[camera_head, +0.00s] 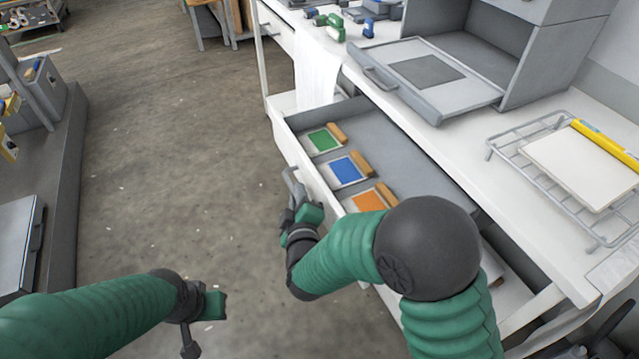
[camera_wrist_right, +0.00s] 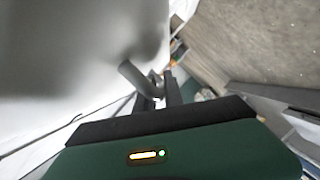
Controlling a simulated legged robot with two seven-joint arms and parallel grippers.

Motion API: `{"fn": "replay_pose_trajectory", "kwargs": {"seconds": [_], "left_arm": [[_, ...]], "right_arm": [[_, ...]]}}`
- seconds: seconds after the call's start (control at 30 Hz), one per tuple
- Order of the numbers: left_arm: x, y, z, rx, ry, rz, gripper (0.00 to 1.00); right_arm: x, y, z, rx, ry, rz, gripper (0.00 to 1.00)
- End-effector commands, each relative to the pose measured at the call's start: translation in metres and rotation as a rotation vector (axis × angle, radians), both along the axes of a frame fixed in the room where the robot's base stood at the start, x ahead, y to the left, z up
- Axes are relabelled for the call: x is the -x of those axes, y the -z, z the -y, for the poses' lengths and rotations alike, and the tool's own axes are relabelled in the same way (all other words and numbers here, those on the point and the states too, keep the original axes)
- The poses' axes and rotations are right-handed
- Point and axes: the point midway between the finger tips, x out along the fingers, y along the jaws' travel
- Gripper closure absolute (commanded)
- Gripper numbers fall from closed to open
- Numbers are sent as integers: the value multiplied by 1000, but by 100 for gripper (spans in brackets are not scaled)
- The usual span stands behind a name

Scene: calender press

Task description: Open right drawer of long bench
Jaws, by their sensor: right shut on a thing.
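The drawer (camera_head: 300,125) of the long white bench (camera_head: 440,135) stands pulled out, with its grey inside showing. Green (camera_head: 323,140), blue (camera_head: 347,171) and orange (camera_head: 368,201) patched items with wooden edges lie in it. My right gripper (camera_head: 294,196) is at the drawer's front, shut on its grey bar handle (camera_head: 291,179). The right wrist view shows the handle (camera_wrist_right: 137,77) at the dark fingers (camera_wrist_right: 161,92). My right arm covers the drawer's near end. My left gripper (camera_head: 203,322) hangs over the floor, away from the bench; its finger gap is unclear.
A grey press with a handled tray (camera_head: 425,80) stands on the bench top. A wire rack (camera_head: 535,160) with a white board lies at right. A white cloth (camera_head: 317,80) hangs over the bench edge. Open floor (camera_head: 170,150) lies left of the drawer; shelving borders it farther left.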

Motion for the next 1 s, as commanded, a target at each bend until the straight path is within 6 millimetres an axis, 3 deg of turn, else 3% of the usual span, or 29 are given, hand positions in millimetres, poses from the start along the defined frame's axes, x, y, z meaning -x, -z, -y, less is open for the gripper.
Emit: {"fn": "replay_pose_trajectory", "kwargs": {"seconds": [0.03,0.23,0.73,0.77,0.8,0.9,1.0], "left_arm": [[0,-4,0,0,0,0,100],[0,-8,0,0,0,0,100],[0,-9,0,0,0,0,100],[0,-9,0,0,0,0,100],[0,-9,0,0,0,0,100],[0,-9,0,0,-1,0,100],[0,-9,0,0,-1,0,100]], "right_arm": [[3,-4,-11,-1,-6,5,100],[10,-4,-29,0,-4,5,100],[11,-3,-34,-1,-4,7,100],[11,-3,-34,-1,-4,7,83],[11,-3,-34,-1,-3,6,78],[11,-2,-34,-1,-2,4,66],[11,-1,-33,-1,-2,2,66]]}}
